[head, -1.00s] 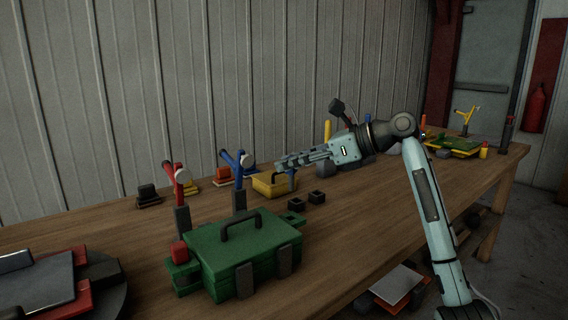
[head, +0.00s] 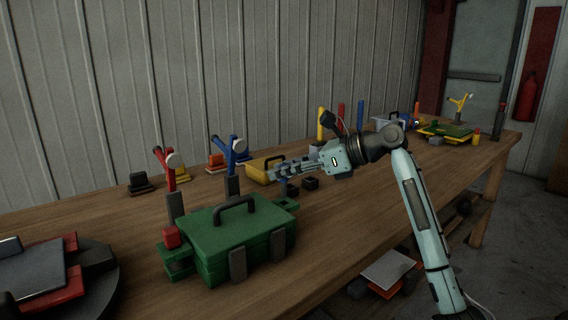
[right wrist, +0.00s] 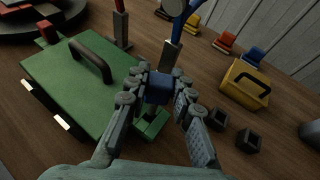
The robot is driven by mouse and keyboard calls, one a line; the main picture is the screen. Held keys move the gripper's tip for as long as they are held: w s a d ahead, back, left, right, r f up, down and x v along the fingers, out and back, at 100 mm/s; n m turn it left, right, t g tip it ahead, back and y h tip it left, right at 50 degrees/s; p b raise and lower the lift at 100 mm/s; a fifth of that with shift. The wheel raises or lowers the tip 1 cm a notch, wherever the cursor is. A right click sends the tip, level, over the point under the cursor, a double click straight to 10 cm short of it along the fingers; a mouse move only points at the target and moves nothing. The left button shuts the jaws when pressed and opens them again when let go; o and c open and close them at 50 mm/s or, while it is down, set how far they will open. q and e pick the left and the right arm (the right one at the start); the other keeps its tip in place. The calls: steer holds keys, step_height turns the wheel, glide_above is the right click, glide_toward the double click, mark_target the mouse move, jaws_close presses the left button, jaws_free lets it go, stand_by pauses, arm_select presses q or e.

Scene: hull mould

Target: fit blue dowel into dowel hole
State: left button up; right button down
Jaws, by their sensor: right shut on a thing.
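The blue dowel (right wrist: 158,88) is between the fingers of my right gripper (right wrist: 156,92), which is shut on it; its top faces the wrist camera. In the head view the right gripper (head: 275,173) is above and just beyond the right end of the green box-shaped mould (head: 222,236). The mould also shows in the right wrist view (right wrist: 85,85). A small green ledge (right wrist: 150,123) juts from its end, close to the dowel in the picture; the ledge shows in the head view (head: 286,203). I cannot make out the hole clearly. My left gripper is not in view.
Two small dark blocks (right wrist: 248,141) and a yellow box (right wrist: 243,84) stand near the gripper. A blue forked post (head: 232,165) and a red one (head: 172,180) rise behind the mould. The wooden table (head: 350,225) is clear in front.

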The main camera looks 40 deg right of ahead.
mark_target(284, 193)
steer(key=shift+f, duration=0.1)
stand_by(0.7)
steer(key=shift+p, duration=0.65)
steer(key=shift+f, duration=2.65)
steer(key=c, duration=1.2)
jaws_free()
steer(key=shift+f, duration=0.15)
steer(key=v, duration=1.2)
steer(key=shift+r, duration=0.3)
steer(key=shift+a, duration=0.1)
